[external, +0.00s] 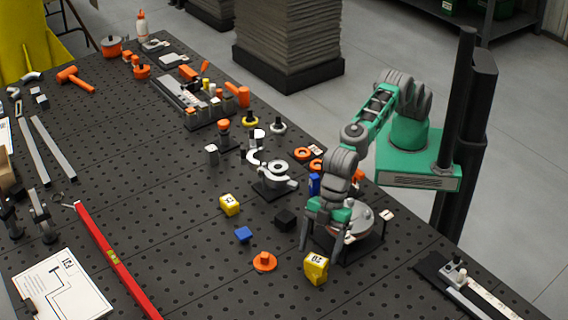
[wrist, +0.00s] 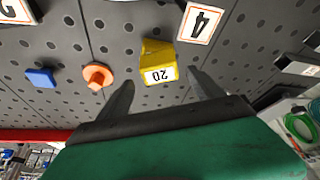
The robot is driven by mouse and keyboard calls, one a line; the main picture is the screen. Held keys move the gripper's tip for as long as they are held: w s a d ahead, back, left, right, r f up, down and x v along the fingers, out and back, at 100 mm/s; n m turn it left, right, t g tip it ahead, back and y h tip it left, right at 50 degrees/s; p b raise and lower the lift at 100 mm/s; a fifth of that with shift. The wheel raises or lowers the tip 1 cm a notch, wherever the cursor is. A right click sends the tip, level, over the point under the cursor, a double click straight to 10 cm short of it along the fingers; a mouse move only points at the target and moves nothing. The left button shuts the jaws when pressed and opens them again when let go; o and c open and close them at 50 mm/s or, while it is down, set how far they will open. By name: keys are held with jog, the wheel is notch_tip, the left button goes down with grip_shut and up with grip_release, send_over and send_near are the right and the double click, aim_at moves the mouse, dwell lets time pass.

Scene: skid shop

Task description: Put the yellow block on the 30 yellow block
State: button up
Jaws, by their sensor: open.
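A yellow block (external: 316,267) with a white label stands on the perforated table near the front. Its label reads 20 in the wrist view, where the block (wrist: 160,50) sits between and just beyond my fingertips. A second yellow block (external: 229,205) with a white label stands farther back and to the left; its number is too small to read surely. My gripper (external: 323,248) points down, open and empty, just behind the nearer block. It also shows in the wrist view (wrist: 160,78), with its two fingers spread apart.
An orange peg piece (external: 264,261), a blue block (external: 243,234) and a black block (external: 285,219) lie near the yellow blocks. A round grey device (external: 362,218) stands right behind my gripper. A red level (external: 110,250) lies at left. Table between the yellow blocks is partly clear.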

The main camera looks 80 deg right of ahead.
jog(key=b+v, duration=0.1)
jog(key=v, duration=0.9)
jog(key=w+d+r+m+t, duration=0.1)
jog(key=w+d+m, duration=0.1)
jog(key=w+d, duration=0.55)
jog(key=w+d+r+m, duration=0.15)
jog(key=w+d, duration=0.35)
jog(key=d, duration=0.5)
jog(key=w+d+m+t+h, duration=0.1)
jog(key=w+d+m+h, duration=0.2)
jog(key=d, duration=1.7)
jog(key=s+d+f+m, duration=0.2)
jog(key=s+d+f, duration=0.1)
jog(key=d, duration=0.5)
jog(key=s+d+f+m, duration=0.2)
jog(key=s+d+f, duration=0.2)
jog(key=d, duration=0.5)
jog(key=s+d+f+m+h, duration=0.1)
jog(key=s+d+f+m, duration=0.2)
jog(key=s+d, duration=0.2)
jog(key=d, duration=0.3)
jog(key=shift+s+d+f, duration=0.25)
jog(key=shift+s+f, duration=0.05)
jog(key=shift+s, duration=0.1)
